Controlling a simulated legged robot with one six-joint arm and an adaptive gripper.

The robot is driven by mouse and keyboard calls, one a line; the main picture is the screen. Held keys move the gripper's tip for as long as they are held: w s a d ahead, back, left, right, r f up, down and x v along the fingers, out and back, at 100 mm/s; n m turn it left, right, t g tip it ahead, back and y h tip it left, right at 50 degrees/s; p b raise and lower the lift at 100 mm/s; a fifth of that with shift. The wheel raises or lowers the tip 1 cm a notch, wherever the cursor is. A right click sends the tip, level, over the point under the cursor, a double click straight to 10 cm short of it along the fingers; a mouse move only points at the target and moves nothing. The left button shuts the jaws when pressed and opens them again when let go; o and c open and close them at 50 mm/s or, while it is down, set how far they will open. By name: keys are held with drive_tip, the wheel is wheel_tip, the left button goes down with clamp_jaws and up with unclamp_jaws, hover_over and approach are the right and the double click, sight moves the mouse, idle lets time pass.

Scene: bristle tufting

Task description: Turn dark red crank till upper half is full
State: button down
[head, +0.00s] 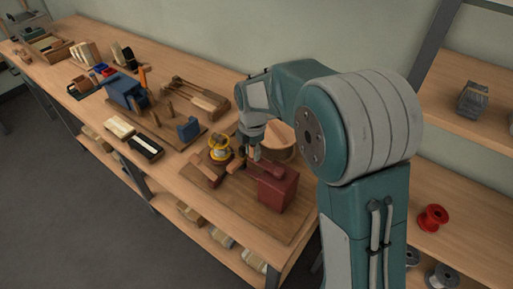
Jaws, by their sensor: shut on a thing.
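A dark red block-shaped device (278,188) stands on a brown board near the front right of the bench. The dark red crank (236,165) shows as a small reddish part at its left, partly covered by my gripper. My gripper (254,155) reaches down from my arm and is shut on the crank's handle; the fingertips are small and partly hidden. The upper half named in the task cannot be made out at this size.
A yellow spool-like part (219,148) stands close left of my gripper, and a round wooden piece (279,142) is behind it. A blue device (125,90) stands further left. A red spool (433,218) is on the right shelf.

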drive_tip(key=shift+s+a+f, duration=0.1)
drive_tip(key=shift+s+a, duration=0.2)
drive_tip(key=shift+s, duration=0.1)
drive_tip(key=shift+c, duration=2.2)
unclamp_jaws()
wheel_tip(320, 180, up, 12)
drive_tip(key=shift+w+a+f, duration=0.1)
